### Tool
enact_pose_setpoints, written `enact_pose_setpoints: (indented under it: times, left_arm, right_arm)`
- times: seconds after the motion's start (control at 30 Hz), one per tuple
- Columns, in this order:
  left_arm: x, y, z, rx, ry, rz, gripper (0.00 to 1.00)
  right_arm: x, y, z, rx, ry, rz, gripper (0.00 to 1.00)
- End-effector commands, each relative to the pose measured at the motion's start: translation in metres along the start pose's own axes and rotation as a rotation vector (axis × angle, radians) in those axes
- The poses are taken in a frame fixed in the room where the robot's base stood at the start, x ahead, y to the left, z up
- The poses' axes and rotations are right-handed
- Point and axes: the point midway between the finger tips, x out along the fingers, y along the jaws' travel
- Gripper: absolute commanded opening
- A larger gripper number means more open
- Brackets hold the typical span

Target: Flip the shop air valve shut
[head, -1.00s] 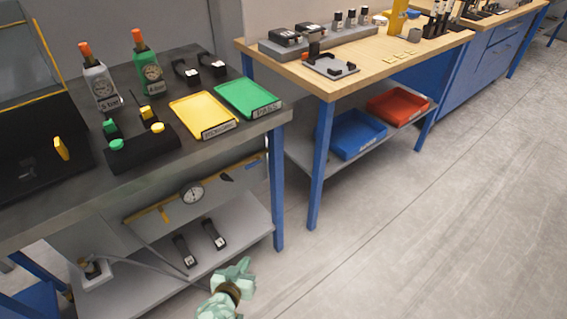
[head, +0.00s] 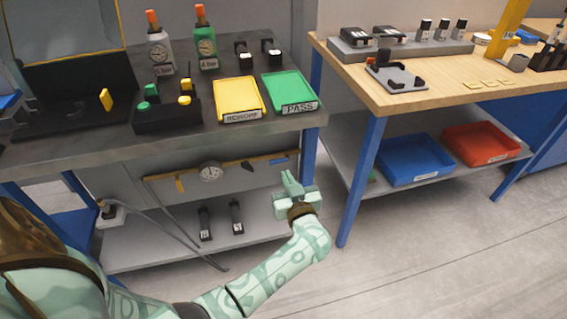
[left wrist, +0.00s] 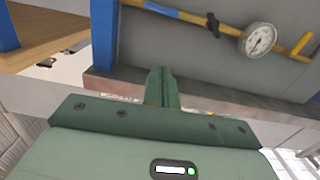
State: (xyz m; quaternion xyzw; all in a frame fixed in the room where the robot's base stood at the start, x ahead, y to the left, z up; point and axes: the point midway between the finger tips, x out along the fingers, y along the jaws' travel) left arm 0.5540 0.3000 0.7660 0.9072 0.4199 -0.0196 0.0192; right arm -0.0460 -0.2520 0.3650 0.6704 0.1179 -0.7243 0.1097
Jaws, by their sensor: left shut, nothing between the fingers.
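The shop air line is a yellow pipe (head: 228,165) under the dark bench, with a round white gauge (head: 210,172). A yellow lever (head: 180,184) stands crosswise to the pipe left of the gauge, and a small black part (head: 247,166) sits right of it. I cannot tell for sure which is the valve handle. In the left wrist view, the gauge (left wrist: 258,40), black part (left wrist: 213,25) and yellow lever (left wrist: 302,43) also show. My left gripper (head: 290,180) is shut and empty, near the pipe's right end, apart from the lever. Its fingers (left wrist: 162,82) also show in the wrist view.
A lower shelf (head: 265,226) under the pipe holds two black-and-white items. A grey hose (head: 165,228) hangs at the left. The blue leg (head: 308,155) of the bench stands close to my gripper. A yellow tray (head: 239,97) and green tray (head: 290,90) lie on top.

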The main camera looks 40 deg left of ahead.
Motion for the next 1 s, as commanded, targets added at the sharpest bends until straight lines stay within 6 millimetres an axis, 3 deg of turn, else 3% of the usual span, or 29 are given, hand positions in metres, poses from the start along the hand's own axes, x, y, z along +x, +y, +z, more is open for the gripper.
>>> enact_pose_setpoints:
  times: [0.47,0.97,1.0]
  left_arm:
    - [0.007,0.0,0.002,0.018,0.002,0.002,0.0]
    - [0.104,0.001,0.006,0.021,0.002,0.002,0.0]
    - [0.104,0.001,0.018,0.024,-0.002,0.003,0.0]
  right_arm:
    - [0.004,-0.003,0.002,0.0,-0.005,-0.005,0.36]
    - [0.044,-0.003,0.019,-0.003,-0.055,-0.014,0.36]
    - [0.049,-0.001,0.02,-0.01,-0.064,-0.013,0.36]
